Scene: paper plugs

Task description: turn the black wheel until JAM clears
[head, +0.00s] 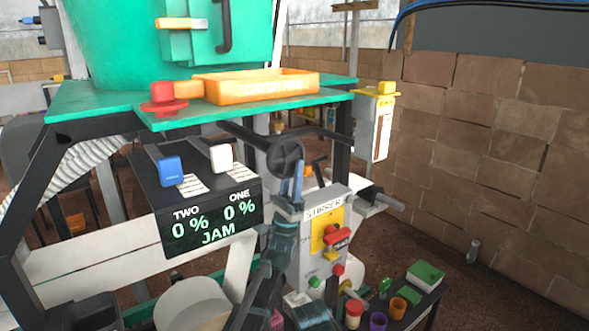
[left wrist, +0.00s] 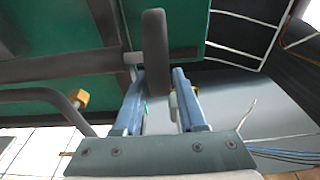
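The black wheel (head: 286,156) is mounted under the front of the green table, above the stirrer box. My left gripper (head: 291,181) is just below it with its blue fingers pointing up. In the left wrist view the wheel's rim (left wrist: 154,40) stands edge-on between the two fingers of the left gripper (left wrist: 158,75). The fingers are apart, with a gap on the right finger's side; contact on the left side is unclear. The black display (head: 212,220) reads TWO 0 %, ONE 0 % and JAM in green. My right gripper is not in view.
The grey STIRRER box (head: 322,240) with red and green controls stands right below the wheel. A dark low table (head: 428,303) with small coloured items is at lower right.

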